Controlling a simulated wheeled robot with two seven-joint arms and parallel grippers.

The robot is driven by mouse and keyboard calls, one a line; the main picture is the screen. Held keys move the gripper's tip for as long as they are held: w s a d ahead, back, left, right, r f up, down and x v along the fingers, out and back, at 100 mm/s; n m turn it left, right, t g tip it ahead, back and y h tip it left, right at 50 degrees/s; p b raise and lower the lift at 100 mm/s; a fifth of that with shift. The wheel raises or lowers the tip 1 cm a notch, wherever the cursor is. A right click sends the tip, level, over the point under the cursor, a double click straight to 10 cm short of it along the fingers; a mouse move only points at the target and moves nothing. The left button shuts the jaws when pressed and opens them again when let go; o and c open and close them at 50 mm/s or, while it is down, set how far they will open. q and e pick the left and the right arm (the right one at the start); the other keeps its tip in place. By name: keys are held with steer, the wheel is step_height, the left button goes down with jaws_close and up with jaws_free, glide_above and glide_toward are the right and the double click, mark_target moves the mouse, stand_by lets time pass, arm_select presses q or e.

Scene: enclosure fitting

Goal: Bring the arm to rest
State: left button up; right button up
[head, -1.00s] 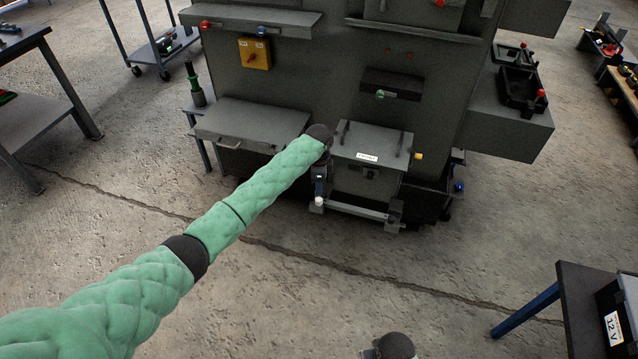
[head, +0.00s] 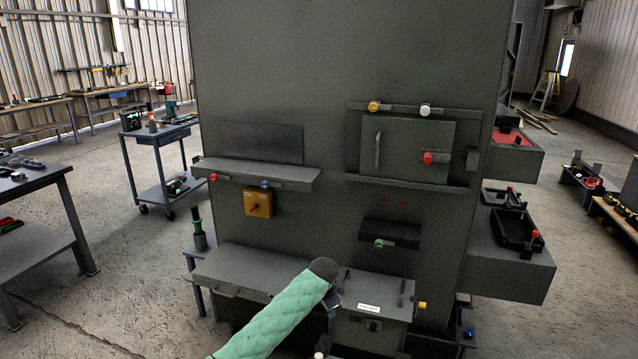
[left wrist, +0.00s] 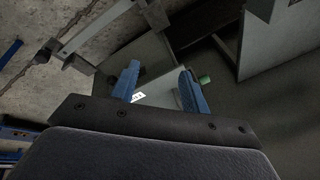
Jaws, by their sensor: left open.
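My left arm (head: 283,318), in a green padded sleeve, comes in at the bottom of the head view and ends at a dark wrist in front of the machine. My left gripper shows in the left wrist view (left wrist: 161,84), with two blue fingers spread apart and nothing gripped between them. A grey box with a white label (head: 369,308) is just right of the wrist in the head view. The label also shows beside the left finger in the left wrist view (left wrist: 139,96). Whether the fingers touch the box cannot be told. My right gripper is out of view.
The tall grey cabinet (head: 300,80) fills the middle, with a shelf (head: 262,175), a yellow switch box (head: 258,203) and a grey bench-like ledge (head: 245,268). A side ledge with black trays (head: 510,270) juts out at right. A trolley (head: 160,150) and a table (head: 40,190) stand left.

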arm_select(q)
step_height(320, 180, up, 8)
steer(key=n+t+h, duration=0.1)
steer(key=n+t, duration=0.2)
steer(key=s+a+f+n, duration=0.3)
steer(key=s+a, duration=0.3)
steer(key=s, duration=0.2)
steer(key=s+a+f+n+g, duration=0.1)
steer(key=s+a+f, duration=0.3)
steer(key=s+f, duration=0.6)
steer(key=s+a+f+n+g, duration=0.1)
steer(key=s+a+f, duration=0.3)
steer(key=s+f, duration=0.6)
steer(key=s+a+f+n+g, duration=0.2)
steer(key=s+f, duration=0.9)
steer(key=s, duration=1.7)
steer(key=shift+s+a+g+y, duration=0.15)
steer(key=shift+a+g+y, duration=0.25)
steer(key=shift+a+g, duration=0.6)
steer(key=shift+a, duration=0.25)
